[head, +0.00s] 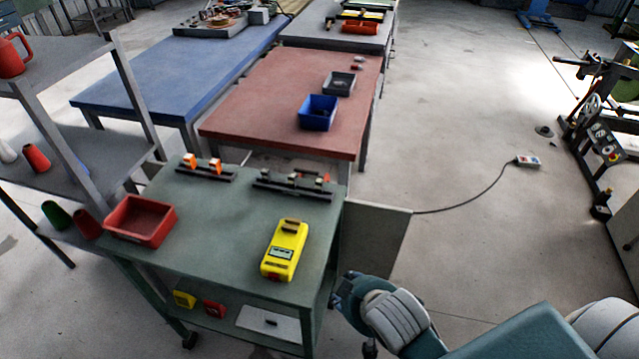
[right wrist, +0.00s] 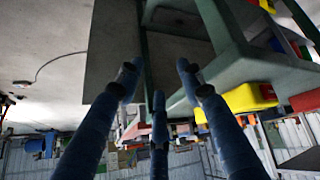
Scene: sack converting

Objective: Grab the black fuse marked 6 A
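No marking of 6 A can be read in either view. A small black piece (head: 271,322) lies on a pale sheet (head: 252,326) on the lower shelf of the green cart (head: 215,225); I cannot tell whether it is the fuse. Two dark rails with small parts stand on the cart top, the left rail (head: 205,173) with orange parts and the right rail (head: 293,187) with pale and dark parts. My right gripper (head: 347,290) is beside the cart's right end. In the right wrist view its fingers (right wrist: 155,82) are spread and empty. My left gripper is not in view.
On the cart top are a red bin (head: 140,220) and a yellow meter (head: 284,250). A grey panel (head: 375,242) stands at the cart's right side. Behind is a red table (head: 260,115) with a blue bin (head: 318,112). The floor to the right is mostly clear, crossed by a cable.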

